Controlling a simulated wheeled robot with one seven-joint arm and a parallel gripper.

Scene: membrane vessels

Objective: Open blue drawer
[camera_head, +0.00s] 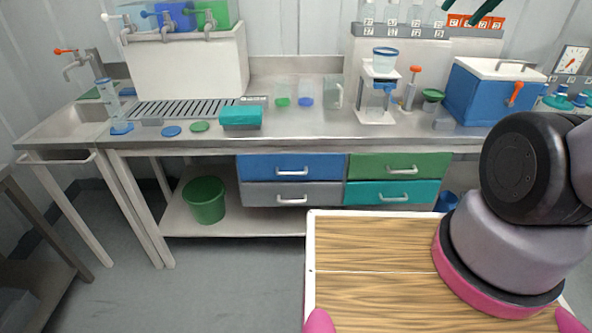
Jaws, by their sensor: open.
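The blue drawer (291,167) is the upper left one in a block of drawers under the steel bench. Its front looks flush with the drawers around it, so it appears shut. A pale bar handle (292,172) runs across its front and nothing touches it. The rest of the gripper is out of frame.
A grey drawer (291,194) lies below the blue one, with a green drawer (399,166) and a teal drawer (394,192) to the right. A green bucket (204,201) stands on the lower shelf at left. The bench top (320,124) carries glassware and a blue cool box (489,93).

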